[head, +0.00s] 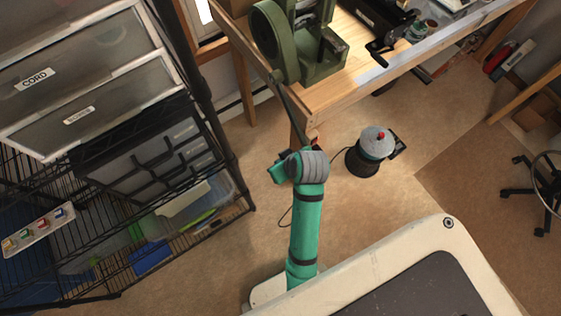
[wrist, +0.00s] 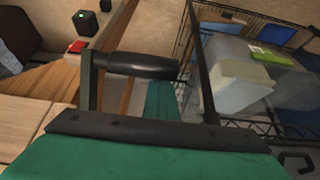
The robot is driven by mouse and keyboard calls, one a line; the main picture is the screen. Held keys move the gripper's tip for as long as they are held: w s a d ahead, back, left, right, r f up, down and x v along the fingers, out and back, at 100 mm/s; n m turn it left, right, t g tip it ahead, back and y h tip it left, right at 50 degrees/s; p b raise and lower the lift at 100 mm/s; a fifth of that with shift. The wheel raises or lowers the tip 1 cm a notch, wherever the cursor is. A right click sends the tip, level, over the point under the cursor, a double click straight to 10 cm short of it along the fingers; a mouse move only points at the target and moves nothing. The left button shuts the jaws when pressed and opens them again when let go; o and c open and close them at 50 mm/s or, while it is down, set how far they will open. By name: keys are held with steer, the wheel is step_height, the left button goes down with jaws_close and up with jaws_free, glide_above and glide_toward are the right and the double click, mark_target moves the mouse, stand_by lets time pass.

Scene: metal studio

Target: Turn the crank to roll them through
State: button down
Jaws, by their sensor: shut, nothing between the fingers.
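The green rolling mill (head: 285,45) stands at the near left corner of the wooden bench. Its dark crank arm (head: 290,115) slants down past the bench edge toward my gripper (head: 284,168). In the wrist view the crank arm (wrist: 90,80) carries a black cylindrical handle (wrist: 143,65), lying crosswise just beyond the teal, black-edged body at the bottom. My gripper is shut with nothing between its fingers. It is close to the crank's lower end; I cannot tell whether it touches the handle. The fingertips are not clear in either view. Nothing can be made out between the rollers.
A wooden bench (head: 390,72) carries the mill and black tools. A black wire rack (head: 215,125) with drawers and bins stands close on the left. A round grey-topped machine (head: 374,143) sits on the floor, right of my arm. Open floor lies between rack and bench.

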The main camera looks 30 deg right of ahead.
steer(key=w+a+r, duration=0.1)
steer(key=w+r, duration=0.3)
steer(key=w, duration=0.4)
steer(key=shift+r, duration=0.25)
steer(key=shift+w+a, duration=0.1)
stand_by(0.9)
